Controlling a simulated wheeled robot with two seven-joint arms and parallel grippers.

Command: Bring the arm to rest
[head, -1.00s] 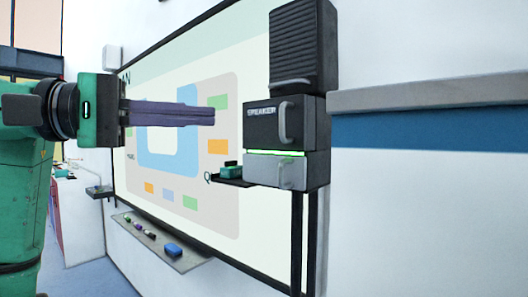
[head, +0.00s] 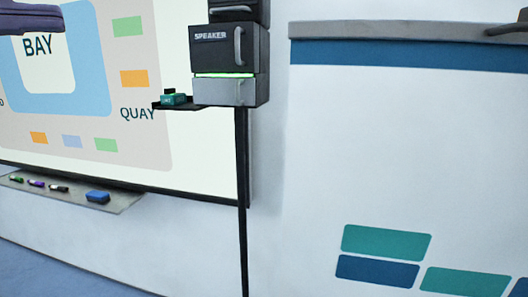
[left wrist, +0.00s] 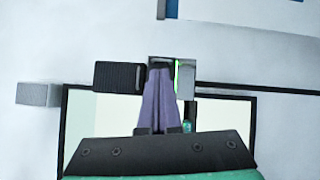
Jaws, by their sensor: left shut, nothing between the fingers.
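My left gripper (head: 52,20) shows only as purple fingers at the top left corner of the head view. In the left wrist view its two purple fingers (left wrist: 160,72) lie together, shut and empty. In the head view they stand in front of the whiteboard (head: 192,150), left of the speaker unit (head: 222,52). I cannot tell how far they are from the board. My right gripper is not in view.
A small dark shelf with a green item (head: 174,98) juts left from the speaker unit. A pen tray (head: 112,204) holds markers and a blue eraser (head: 97,197). A dark post (head: 243,200) stands between.

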